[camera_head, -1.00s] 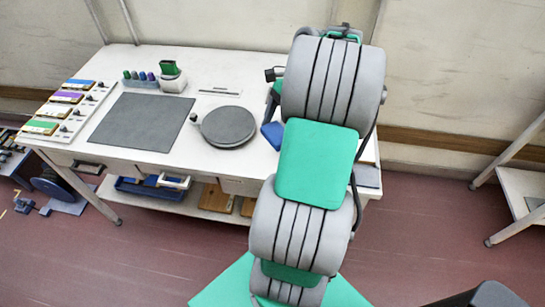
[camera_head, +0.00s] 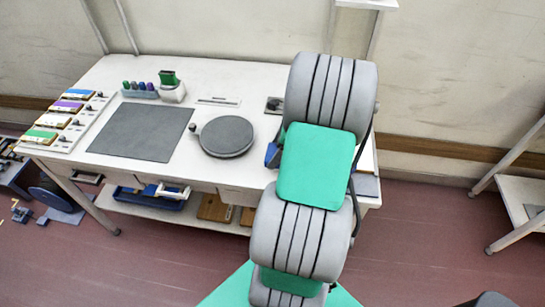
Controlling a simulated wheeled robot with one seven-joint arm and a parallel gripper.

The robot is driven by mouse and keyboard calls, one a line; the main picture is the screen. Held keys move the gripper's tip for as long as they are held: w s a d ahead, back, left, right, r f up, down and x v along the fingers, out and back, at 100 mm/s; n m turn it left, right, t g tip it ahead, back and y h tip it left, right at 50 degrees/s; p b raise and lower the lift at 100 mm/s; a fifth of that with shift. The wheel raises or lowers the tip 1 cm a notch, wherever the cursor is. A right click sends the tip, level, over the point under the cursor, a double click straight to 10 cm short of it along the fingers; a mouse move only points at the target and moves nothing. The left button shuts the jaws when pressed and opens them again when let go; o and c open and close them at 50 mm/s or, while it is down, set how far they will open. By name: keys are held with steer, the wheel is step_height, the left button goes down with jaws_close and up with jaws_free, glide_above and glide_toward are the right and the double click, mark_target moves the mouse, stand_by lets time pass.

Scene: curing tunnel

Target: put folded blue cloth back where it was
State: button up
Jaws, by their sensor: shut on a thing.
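A blue patch (camera_head: 271,155) shows at the left edge of my arm, over the right part of the white table. It may be the folded blue cloth, but most of it is hidden behind my arm, so I cannot tell its shape or whether it is held. My gripper is hidden behind my grey and green arm links, and its fingers do not show.
The white table (camera_head: 215,82) holds a grey mat (camera_head: 140,131), a round dark plate (camera_head: 227,136), a row of small bottles (camera_head: 140,91) and several coloured packs at left. A blue tray (camera_head: 150,200) sits on the lower shelf. A white stand (camera_head: 520,185) is at right.

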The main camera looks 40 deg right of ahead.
steer(key=shift+s+d+p+x, duration=0.15)
steer(key=shift+p+x, duration=0.1)
steer(key=shift+x, duration=0.9)
steer(key=shift+s+d+p+x, duration=0.1)
steer(key=shift+d+p+x, duration=0.1)
steer(key=shift+x, duration=0.9)
steer(key=o, duration=1.2)
steer(key=shift+f, duration=0.2)
steer(key=shift+c, duration=0.2)
steer(key=b+v, duration=0.1)
steer(key=v, duration=1.1)
steer(key=w+a+r+n+h, duration=0.15)
steer(key=a+r+n, duration=0.25)
steer(key=a+n, duration=0.5)
steer(key=w+a+r+n+h, duration=0.1)
steer(key=w+a+r+n, duration=0.2)
steer(key=a+n, duration=0.6)
steer(key=s+a+r+n, duration=0.2)
steer(key=s+a+n, duration=0.3)
steer(key=a+n, duration=0.5)
steer(key=a, duration=0.2)
steer(key=shift+a+t, duration=0.3)
steer(key=shift+a, duration=0.1)
